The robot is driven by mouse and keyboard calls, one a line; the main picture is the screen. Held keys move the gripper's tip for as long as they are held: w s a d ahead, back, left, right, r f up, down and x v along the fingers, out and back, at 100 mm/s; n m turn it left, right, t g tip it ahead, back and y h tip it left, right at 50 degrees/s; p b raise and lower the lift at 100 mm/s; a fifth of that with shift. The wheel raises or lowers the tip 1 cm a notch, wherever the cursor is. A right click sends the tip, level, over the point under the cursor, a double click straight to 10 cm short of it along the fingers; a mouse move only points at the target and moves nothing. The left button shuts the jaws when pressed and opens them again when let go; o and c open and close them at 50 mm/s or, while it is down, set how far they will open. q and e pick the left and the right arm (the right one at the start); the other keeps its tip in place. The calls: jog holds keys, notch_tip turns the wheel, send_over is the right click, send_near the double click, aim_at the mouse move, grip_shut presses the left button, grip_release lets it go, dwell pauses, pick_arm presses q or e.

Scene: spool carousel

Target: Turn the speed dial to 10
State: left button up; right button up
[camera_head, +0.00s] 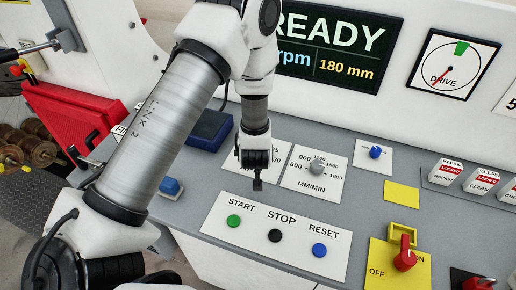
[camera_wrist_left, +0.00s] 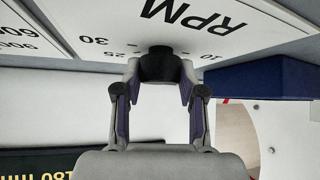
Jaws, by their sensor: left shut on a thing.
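The speed dial is a black knob (camera_wrist_left: 160,65) on a white plate marked RPM (camera_wrist_left: 215,45). In the wrist view the numbers 30, 25 and 10 show around it, upside down. My left gripper (camera_wrist_left: 160,78) is shut on the knob, one finger on each side. In the head view my left gripper (camera_head: 257,184) points down over the RPM plate (camera_head: 285,150) and hides the knob. The dial's pointer cannot be made out. My right gripper is not in view.
A MM/MIN dial with a grey knob (camera_head: 319,165) is just right of the gripper. A START/STOP/RESET panel (camera_head: 258,243) lies in front. A blue block (camera_head: 209,130) stands close on the left. A screen (camera_head: 335,50) reading READY is behind. A red switch (camera_head: 405,255) is at front right.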

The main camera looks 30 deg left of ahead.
pick_arm(q)
jog(key=shift+w+n+y, duration=0.1)
jog(key=shift+n+y, duration=0.2)
jog(key=shift+n, duration=0.2)
jog(key=o, duration=1.1)
jog(key=shift+o, duration=0.3)
jog(key=shift+w+a+f, duration=0.1)
jog(key=shift+w, duration=0.05)
jog(key=v, duration=1.2)
jog(key=shift+w, duration=0.2)
